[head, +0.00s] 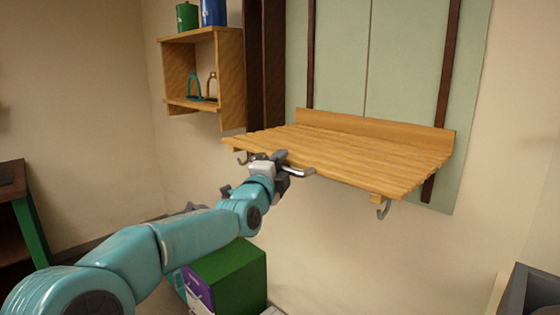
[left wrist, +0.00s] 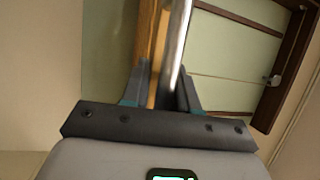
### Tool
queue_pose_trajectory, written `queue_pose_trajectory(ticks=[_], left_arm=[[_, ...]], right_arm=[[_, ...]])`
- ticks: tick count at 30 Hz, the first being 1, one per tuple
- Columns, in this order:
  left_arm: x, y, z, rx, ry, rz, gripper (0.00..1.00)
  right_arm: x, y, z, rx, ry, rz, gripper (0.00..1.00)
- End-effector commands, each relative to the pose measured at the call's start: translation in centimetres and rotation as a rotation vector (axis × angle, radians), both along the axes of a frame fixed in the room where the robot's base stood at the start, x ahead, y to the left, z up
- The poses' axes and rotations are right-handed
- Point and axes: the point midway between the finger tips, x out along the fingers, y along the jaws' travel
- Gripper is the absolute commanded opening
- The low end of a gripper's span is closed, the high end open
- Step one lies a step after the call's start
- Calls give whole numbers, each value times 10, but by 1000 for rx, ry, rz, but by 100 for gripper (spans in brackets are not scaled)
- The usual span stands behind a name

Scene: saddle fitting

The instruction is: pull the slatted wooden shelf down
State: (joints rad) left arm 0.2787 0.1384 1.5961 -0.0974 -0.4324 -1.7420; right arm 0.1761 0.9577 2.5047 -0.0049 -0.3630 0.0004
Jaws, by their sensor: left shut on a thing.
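The slatted wooden shelf (head: 350,153) juts out roughly level from a pale green panel (head: 400,62) on the wall, with a raised board along its back. A metal bar handle (head: 300,171) shows at its front edge. My left gripper (head: 272,166) is at that edge, shut on the handle. In the left wrist view the bar (left wrist: 178,45) runs between the fingers of my left gripper (left wrist: 162,90), and a strip of the shelf's wood (left wrist: 153,45) lies beside it. The arm hides part of the handle. My right gripper is not in view.
Dark vertical rails (head: 448,75) run on the panel. Hooks (head: 383,209) hang under the shelf. A wooden wall cubby (head: 230,75) with canisters and stirrups is at the left. A green box (head: 232,275) stands below; the wall under the shelf is bare.

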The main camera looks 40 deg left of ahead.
Motion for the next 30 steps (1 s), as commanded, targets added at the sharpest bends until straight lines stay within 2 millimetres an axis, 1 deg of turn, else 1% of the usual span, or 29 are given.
queue_pose_trajectory(ticks=[1,3,6,9,15,26,27,28,30], left_arm=[[-2,3,-21,0,-11,6,0],[-2,3,-35,0,-11,7,0],[-2,3,-51,0,-12,7,0],[-3,3,-62,0,-11,7,0],[-4,3,-71,0,-11,7,0],[-5,3,-74,-2,-5,7,0],[-5,3,-74,-2,-5,7,32],[-5,3,-74,-2,-4,7,42],[-5,2,-74,-2,-4,6,42]], right_arm=[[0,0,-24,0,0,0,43],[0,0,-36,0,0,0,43],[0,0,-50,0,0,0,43],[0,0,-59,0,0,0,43],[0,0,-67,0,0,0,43],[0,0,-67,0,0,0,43],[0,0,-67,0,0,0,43],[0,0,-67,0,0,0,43],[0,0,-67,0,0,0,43]])
